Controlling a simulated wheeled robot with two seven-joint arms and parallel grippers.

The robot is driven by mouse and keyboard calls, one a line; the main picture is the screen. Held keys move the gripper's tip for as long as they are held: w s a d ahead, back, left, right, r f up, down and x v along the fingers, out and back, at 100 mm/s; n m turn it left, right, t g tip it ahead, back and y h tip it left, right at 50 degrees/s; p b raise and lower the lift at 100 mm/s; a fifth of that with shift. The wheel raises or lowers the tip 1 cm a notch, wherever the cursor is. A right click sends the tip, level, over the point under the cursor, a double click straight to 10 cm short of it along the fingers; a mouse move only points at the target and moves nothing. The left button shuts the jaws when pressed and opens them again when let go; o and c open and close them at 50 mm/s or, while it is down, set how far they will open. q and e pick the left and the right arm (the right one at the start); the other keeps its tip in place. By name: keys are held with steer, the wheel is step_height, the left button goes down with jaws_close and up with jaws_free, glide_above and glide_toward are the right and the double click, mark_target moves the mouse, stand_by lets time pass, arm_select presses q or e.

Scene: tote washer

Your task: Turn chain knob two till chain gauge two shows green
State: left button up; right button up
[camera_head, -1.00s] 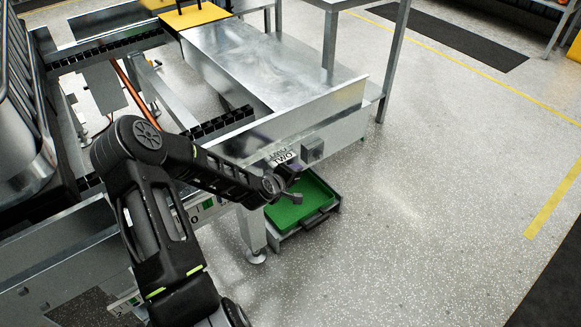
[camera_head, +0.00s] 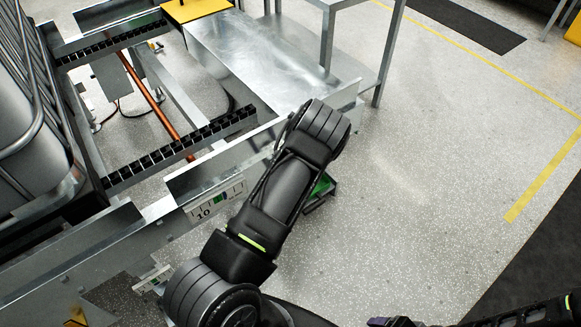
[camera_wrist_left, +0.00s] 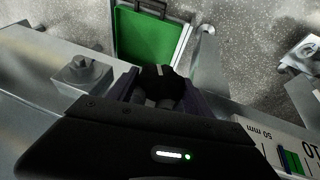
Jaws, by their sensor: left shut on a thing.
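My left gripper (camera_wrist_left: 160,82) is shut on a black knob (camera_wrist_left: 157,76) at the front of the metal frame, one finger on each side of it. In the head view my left arm hides the knob and this gripper. A white gauge plate (camera_head: 205,208), marked 10, sits on the frame left of my arm and has a green band. In the left wrist view the plate (camera_wrist_left: 262,133) is cut off at lower right, with a dark bar beside the green. I cannot read its pointer clearly. My right gripper (camera_head: 391,321) is barely in view at the bottom edge.
A green tray (camera_wrist_left: 150,35) lies low beyond the knob. A grey box with a round stub (camera_wrist_left: 83,72) is left of it. Chain rails (camera_head: 180,148) and a metal sheet (camera_head: 255,50) lie behind. The floor (camera_head: 430,150) at right is clear.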

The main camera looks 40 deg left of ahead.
arm_select(q)
steer(key=shift+w+d+f+g+b, duration=0.15)
steer(key=shift+f+g+b, duration=0.05)
steer(key=shift+g+b, duration=0.4)
steer(key=shift+g+y+b, duration=0.3)
steer(key=shift+g+b, duration=0.2)
steer(key=shift+b, duration=0.4)
steer(key=shift+m+g+b, duration=0.3)
steer(key=shift+b, duration=0.05)
steer(key=shift+d, duration=0.1)
steer(key=o, duration=1.1)
steer(key=shift+o, duration=1.3)
steer(key=shift+r, duration=0.1)
